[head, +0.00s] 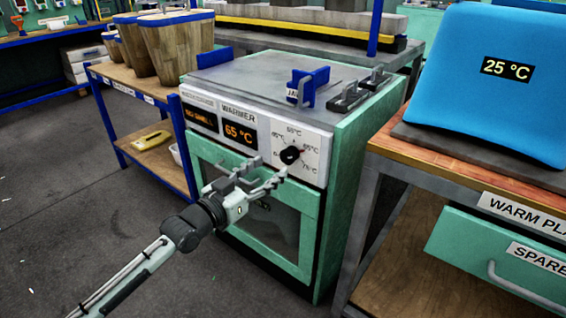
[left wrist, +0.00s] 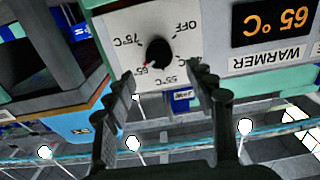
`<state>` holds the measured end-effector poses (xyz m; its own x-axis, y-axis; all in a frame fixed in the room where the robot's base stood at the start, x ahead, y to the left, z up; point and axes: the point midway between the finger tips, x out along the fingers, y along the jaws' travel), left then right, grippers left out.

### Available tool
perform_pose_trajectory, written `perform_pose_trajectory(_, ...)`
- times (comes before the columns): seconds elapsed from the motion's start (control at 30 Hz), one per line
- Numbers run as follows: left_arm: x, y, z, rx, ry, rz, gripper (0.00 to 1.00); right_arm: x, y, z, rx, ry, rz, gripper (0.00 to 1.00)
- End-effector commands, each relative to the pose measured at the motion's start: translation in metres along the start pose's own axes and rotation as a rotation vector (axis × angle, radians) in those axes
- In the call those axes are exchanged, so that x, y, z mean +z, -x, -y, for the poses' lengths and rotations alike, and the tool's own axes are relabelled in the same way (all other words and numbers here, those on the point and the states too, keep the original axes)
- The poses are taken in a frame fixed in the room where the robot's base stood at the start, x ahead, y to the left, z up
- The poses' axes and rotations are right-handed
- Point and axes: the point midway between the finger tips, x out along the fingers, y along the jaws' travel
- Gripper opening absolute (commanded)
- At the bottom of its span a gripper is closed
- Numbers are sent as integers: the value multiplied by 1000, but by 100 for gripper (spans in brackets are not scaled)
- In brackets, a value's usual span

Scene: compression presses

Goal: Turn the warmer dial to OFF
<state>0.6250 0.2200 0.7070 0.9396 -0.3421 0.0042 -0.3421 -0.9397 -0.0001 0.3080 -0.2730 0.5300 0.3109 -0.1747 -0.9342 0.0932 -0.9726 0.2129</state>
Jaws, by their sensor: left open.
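The warmer (head: 325,215) is a green oven-like cabinet with a grey top. Its round black dial (head: 289,155) sits on a white plate, and its red mark points to the right, near 65 °C. The orange display (head: 238,133) reads 65 °C. The dial shows upside down in the left wrist view (left wrist: 158,52), with its red mark toward 65 and OFF on the opposite side. My left gripper (head: 268,169) is open and empty in front of the panel, just below and left of the dial. In the left wrist view its fingers (left wrist: 163,76) flank the dial's line, apparently short of it.
A blue-handled fixture (head: 306,86) and a dark latch (head: 357,92) stand on the warmer's top. A wooden bench with a blue pad (head: 497,75) reading 25 °C stands to the right. A shelf (head: 117,76) with wooden containers stands left. The floor in front is clear.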

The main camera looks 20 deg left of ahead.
Motion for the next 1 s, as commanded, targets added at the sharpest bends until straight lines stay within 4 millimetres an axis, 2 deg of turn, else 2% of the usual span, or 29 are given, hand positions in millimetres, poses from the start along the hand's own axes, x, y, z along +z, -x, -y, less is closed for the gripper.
perform_pose_trajectory(0.2,-1,-37,0,-1,1,0,55,1,3,0,2,0,0,0)
perform_pose_trajectory(0.33,0,-54,0,-1,1,0,55,0,5,-1,3,-1,-2,0)
perform_pose_trajectory(0.5,1,-64,0,-1,-1,3,55,0,7,-1,3,-2,-5,0)
perform_pose_trajectory(0.73,1,-65,0,-1,-1,4,55,0,7,-1,4,-2,-5,0)
perform_pose_trajectory(0.77,1,-65,0,-1,-1,4,54,0,7,-1,4,-2,-5,0)
perform_pose_trajectory(1.0,1,-64,0,-1,-1,4,24,0,7,-1,4,-2,-5,0)
